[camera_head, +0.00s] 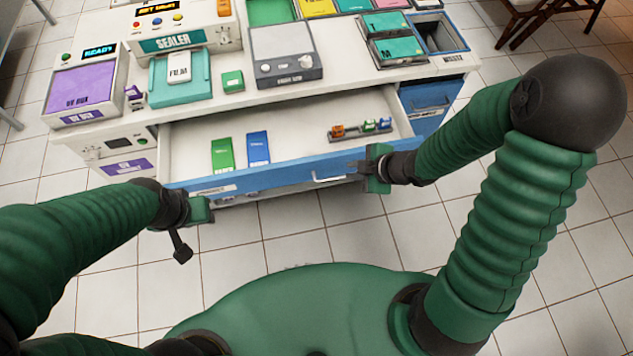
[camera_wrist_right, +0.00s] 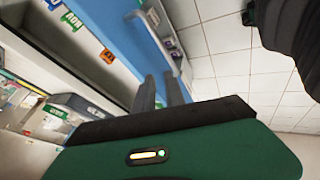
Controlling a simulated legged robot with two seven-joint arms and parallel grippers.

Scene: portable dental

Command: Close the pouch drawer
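The pouch drawer (camera_head: 292,176) is pulled well out of the white cabinet, its blue front facing me. Its light handle (camera_head: 330,178) is on the right part of that front and also shows in the right wrist view (camera_wrist_right: 160,38). My right gripper (camera_head: 358,168) is at the drawer front, just right of the handle. In the right wrist view its two fingers (camera_wrist_right: 162,88) are apart with nothing between them, pointing toward the handle; contact is unclear. My left gripper (camera_head: 181,248) hangs in front of the drawer's left end, apart from it; its finger opening is unclear.
Inside the drawer lie a green pouch (camera_head: 222,153), a blue pouch (camera_head: 258,149) and a small rack (camera_head: 361,131) with coloured items. On the counter stand a sealer (camera_head: 182,40), a UV box (camera_head: 82,86) and trays. A blue waste unit (camera_head: 430,104) is right of the drawer.

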